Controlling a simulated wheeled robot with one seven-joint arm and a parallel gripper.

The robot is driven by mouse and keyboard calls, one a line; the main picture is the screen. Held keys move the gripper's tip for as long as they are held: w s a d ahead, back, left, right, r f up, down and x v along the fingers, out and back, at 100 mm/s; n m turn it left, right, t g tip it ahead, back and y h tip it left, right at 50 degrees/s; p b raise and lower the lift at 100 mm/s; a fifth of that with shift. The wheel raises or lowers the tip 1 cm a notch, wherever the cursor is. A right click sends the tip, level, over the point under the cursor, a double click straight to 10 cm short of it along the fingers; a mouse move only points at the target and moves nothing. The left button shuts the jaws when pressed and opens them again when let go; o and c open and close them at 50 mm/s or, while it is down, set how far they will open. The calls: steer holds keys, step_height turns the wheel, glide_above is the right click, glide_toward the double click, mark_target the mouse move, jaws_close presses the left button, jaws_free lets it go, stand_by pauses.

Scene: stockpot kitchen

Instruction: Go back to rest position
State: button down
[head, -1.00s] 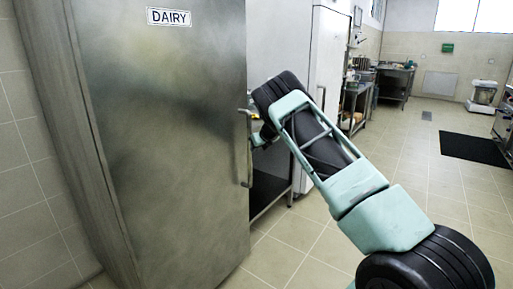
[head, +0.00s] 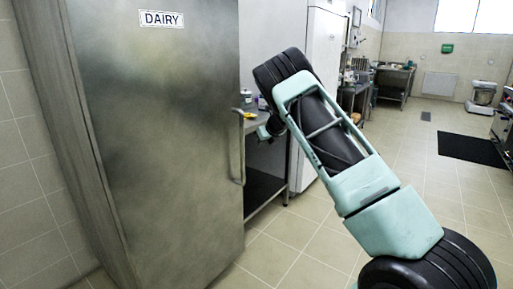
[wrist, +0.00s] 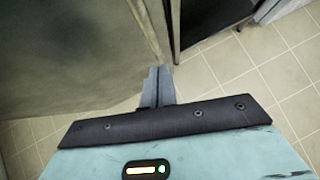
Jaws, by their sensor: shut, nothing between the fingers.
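My gripper (wrist: 158,86) is in the wrist view, with its fingers together and nothing between them. It points down past the front edge of a steel cabinet, with floor tiles beyond. In the head view my arm rises from the lower right and bends at the top, just right of the cabinet's handle. The gripper's fingers are mostly hidden there. The steel cabinet (head: 160,140) labelled DAIRY stands at the left with its door shut. Its vertical handle (head: 239,150) is clear of my gripper.
A steel table (head: 262,187) with small items stands behind my arm, beside a white upright cabinet (head: 318,60). Open tiled floor (head: 440,190) lies to the right. A black mat (head: 473,149) and a mixer (head: 482,95) are farther back.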

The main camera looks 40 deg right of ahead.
steer(key=shift+v, duration=2.1)
steer(key=shift+d, duration=0.1)
steer(key=w+a+r+m+t+p, duration=0.1)
steer(key=a+r+m, duration=0.25)
steer(key=a, duration=0.35)
steer(key=w+a+r+m+t+p, duration=0.1)
steer(key=a+r+m+p, duration=0.15)
steer(key=a+m, duration=0.3)
steer(key=s+a+r+m+g+p, duration=0.15)
steer(key=s+a+m, duration=0.4)
steer(key=a, duration=0.55)
steer(key=s+a+r+m+g, duration=0.15)
steer(key=s+a+m, duration=0.4)
steer(key=a, duration=0.55)
steer(key=s+a+m+g+y+p, duration=0.1)
steer(key=s+a+m+g, duration=0.1)
steer(key=s+a, duration=0.45)
steer(key=s+a+m+g+p, duration=0.15)
steer(key=s+a, duration=0.25)
steer(key=s, duration=0.5)
steer(key=s+a+m+g, duration=0.2)
steer(key=s, duration=0.9)
steer(key=s+a+m+g+p, duration=0.1)
steer(key=s+a+m+g, duration=0.1)
steer(key=s, duration=0.9)
steer(key=shift+s+r, duration=0.25)
steer(key=shift+r, duration=0.05)
